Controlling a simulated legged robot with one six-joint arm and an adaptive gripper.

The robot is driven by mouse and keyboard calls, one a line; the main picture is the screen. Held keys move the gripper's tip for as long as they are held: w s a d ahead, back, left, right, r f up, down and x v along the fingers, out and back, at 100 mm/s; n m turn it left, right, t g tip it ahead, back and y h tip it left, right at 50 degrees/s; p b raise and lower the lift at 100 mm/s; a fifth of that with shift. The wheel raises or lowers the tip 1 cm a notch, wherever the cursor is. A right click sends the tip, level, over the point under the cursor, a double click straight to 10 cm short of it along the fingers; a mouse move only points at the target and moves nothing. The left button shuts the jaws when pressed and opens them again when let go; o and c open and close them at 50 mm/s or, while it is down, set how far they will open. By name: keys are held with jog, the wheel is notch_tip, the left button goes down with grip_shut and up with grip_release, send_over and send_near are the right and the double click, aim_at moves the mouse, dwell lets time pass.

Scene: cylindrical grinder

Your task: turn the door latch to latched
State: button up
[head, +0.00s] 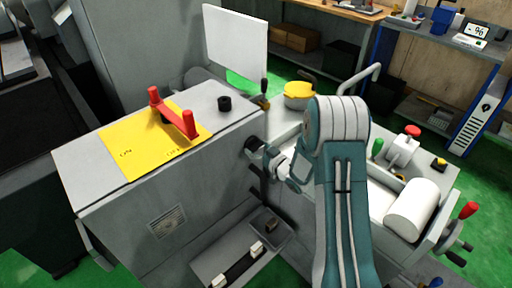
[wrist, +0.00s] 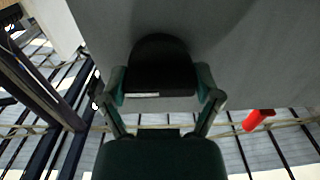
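A black round knob (head: 252,144), which looks like the door latch, is on the right-hand side face of the grey cabinet. My gripper (head: 268,155) is right at it, reaching in from the right. In the wrist view the black knob (wrist: 160,65) stands between the two fingers of my gripper (wrist: 161,93), against a plain grey panel (wrist: 245,50). The fingers are spread wide, one on each side, and the knob fills the space between them. Whether they press on it cannot be told. No latch marking is readable.
A white panel (head: 236,42) stands behind. Grinder parts, including a white cylinder (head: 411,211), lie right of my arm.

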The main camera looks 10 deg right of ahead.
jog(key=shift+n, duration=0.4)
jog(key=n, duration=0.3)
jog(key=shift+n, duration=0.3)
jog(key=n, duration=0.4)
jog(key=shift+n, duration=0.3)
jog(key=n, duration=0.5)
jog(key=shift+f+n, duration=0.1)
jog(key=shift+n, duration=1.7)
jog(key=shift+f+n, duration=0.1)
jog(key=shift+n, duration=0.2)
jog(key=o, duration=0.9)
jog(key=shift+a, duration=0.1)
